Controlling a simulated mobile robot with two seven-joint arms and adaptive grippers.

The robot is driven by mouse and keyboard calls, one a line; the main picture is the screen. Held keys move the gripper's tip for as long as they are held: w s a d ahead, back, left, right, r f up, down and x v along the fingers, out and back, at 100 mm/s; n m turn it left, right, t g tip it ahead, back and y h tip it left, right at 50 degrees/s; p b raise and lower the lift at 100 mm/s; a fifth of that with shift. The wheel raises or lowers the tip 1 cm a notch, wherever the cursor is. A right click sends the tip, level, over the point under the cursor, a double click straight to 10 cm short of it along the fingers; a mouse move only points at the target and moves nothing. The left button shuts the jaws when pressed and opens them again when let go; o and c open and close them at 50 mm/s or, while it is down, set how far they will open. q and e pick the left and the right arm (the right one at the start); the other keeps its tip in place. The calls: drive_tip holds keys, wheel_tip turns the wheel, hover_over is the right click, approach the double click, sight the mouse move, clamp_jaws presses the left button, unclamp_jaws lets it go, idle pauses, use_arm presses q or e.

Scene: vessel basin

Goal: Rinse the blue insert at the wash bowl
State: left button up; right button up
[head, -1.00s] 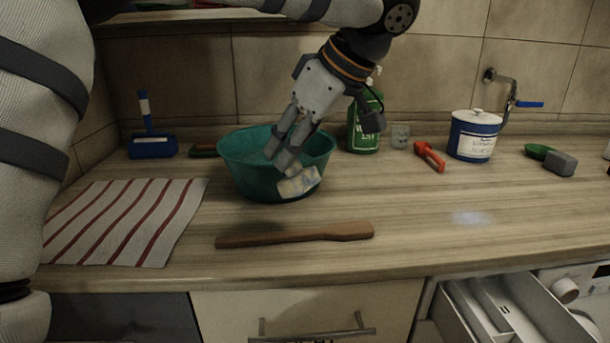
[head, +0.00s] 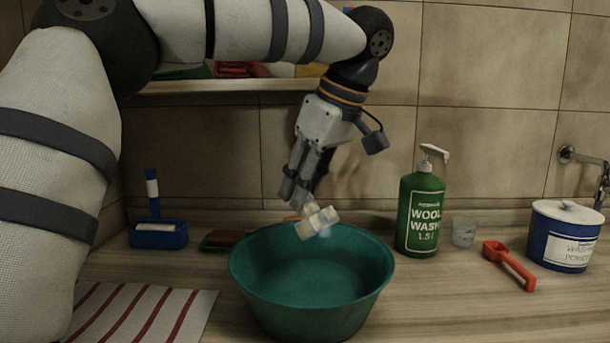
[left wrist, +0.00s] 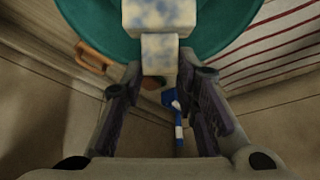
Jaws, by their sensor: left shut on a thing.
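My left gripper (head: 296,198) is shut on the insert (head: 317,222), a pale block with blue and yellowish blotches. The insert is tilted and overlaps the far rim of the teal wash bowl (head: 312,315) in the head view; its exact height above the bowl is hard to tell. In the left wrist view the insert (left wrist: 158,52) sticks out beyond the fingers of the left gripper (left wrist: 158,80), with the bowl (left wrist: 215,25) behind it. The bowl's visible inside looks smooth and teal. My right gripper is not in view.
A blue brush holder (head: 158,236) and striped cloth (head: 150,315) are left. A tiled wall and shelf lie behind.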

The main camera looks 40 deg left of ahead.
use_arm(q)
wheel_tip(320, 180, down, 12)
idle(0.6)
idle(2.5)
drive_tip(key=shift+r, duration=6.45)
drive_tip(key=shift+r, duration=2)
